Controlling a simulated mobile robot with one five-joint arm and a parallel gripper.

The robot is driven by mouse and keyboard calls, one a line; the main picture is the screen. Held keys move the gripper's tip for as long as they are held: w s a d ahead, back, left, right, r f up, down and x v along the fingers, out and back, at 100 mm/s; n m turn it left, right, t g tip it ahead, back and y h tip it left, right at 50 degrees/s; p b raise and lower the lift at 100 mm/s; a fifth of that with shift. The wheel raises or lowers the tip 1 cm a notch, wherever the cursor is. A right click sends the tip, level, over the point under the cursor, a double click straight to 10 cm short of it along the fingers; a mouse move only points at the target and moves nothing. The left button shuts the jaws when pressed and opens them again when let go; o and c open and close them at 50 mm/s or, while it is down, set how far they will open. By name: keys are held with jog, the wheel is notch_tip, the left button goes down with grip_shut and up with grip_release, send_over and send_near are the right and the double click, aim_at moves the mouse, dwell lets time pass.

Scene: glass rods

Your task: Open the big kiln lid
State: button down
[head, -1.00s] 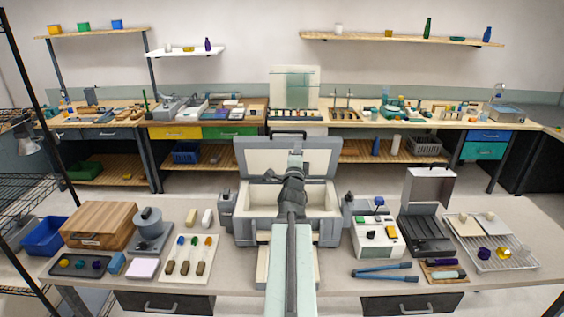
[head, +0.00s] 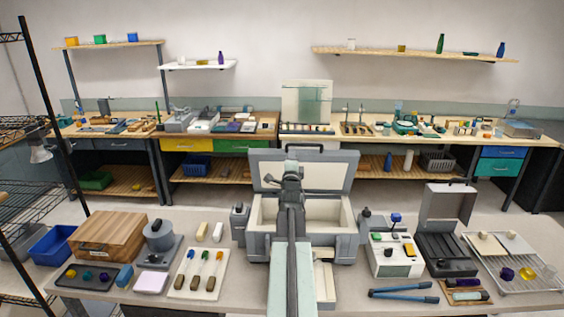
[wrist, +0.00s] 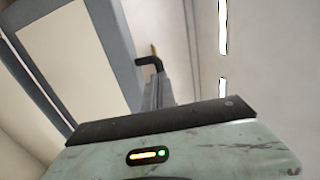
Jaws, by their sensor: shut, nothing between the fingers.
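The big kiln (head: 343,245) is a grey box with a cream lining at the middle of the near bench. Its lid (head: 335,172) stands raised at the back, cream inner face toward me, and the chamber shows open below. The black lid handle (head: 305,147) is on the lid's top edge.
Left of the kiln are a wooden box (head: 108,235) and a board with several tools (head: 200,287). Right of it are a white device (head: 395,262), an open grey case (head: 447,262) and blue-handled pliers (head: 404,291). The bench's front edge is close to me.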

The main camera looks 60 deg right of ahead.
jog(key=x, duration=0.3)
jog(key=shift+w, duration=0.1)
jog(key=p+x, duration=0.1)
jog(key=x, duration=0.2)
jog(key=r+p+x, duration=0.1)
jog(key=x, duration=0.3)
jog(key=shift+p, duration=0.4)
jog(key=shift+a, duration=0.1)
jog(key=r+v, duration=0.2)
jog(key=v, duration=1.2)
jog(key=shift+a+r+p, duration=0.15)
jog(key=shift+r+p, duration=0.2)
jog(key=shift+r, duration=0.45)
